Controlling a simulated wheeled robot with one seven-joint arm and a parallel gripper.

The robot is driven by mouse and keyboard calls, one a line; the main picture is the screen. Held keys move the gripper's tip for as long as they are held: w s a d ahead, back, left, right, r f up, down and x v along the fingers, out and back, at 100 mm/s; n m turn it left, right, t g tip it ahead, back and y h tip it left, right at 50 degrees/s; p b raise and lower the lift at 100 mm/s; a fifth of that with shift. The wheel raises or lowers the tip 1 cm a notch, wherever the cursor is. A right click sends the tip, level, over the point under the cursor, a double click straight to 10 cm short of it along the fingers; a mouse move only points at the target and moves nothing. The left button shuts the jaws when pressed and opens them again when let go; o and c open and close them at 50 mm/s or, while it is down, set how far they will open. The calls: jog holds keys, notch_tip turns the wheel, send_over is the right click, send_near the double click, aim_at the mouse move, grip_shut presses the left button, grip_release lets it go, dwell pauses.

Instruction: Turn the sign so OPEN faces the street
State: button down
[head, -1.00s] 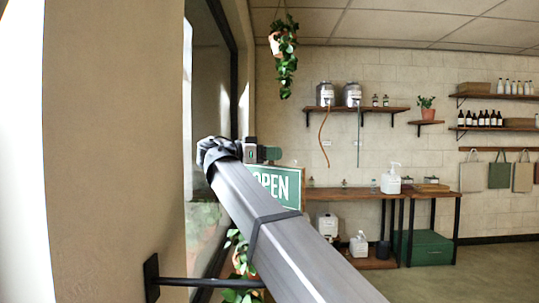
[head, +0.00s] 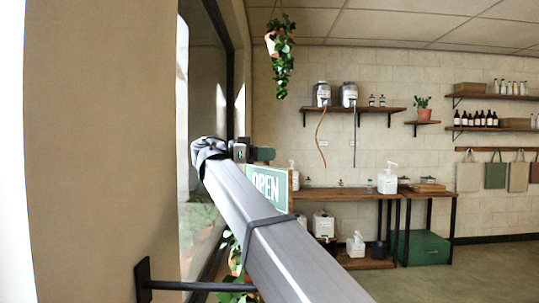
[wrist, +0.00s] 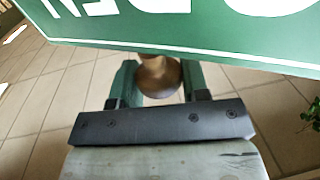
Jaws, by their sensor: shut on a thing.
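The green sign (head: 283,197) with a white border hangs by the window in the head view, reading OPEN on the face turned towards me. That face stands at a slant, and my arm covers its lower left part. In the wrist view the sign's lower edge (wrist: 200,48) crosses the top, with white letters cut off by the frame. A round wooden knob (wrist: 160,78) sits below that edge. My gripper (wrist: 158,80) has its green fingers shut on the knob, one on each side. In the head view the knob is hidden.
The window (head: 207,95) and a beige wall (head: 100,150) stand close on the left. A black bracket (head: 143,285) juts from the wall below my arm. A plant (head: 281,60) hangs above. Shelves and a wooden table (head: 350,193) line the back wall, with open floor at right.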

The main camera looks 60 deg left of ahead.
jog(key=shift+f, duration=0.15)
jog(key=c, duration=0.7)
grip_release()
jog(key=shift+s+a, duration=0.25)
jog(key=shift+s, duration=0.25)
jog(key=shift+v, duration=3.1)
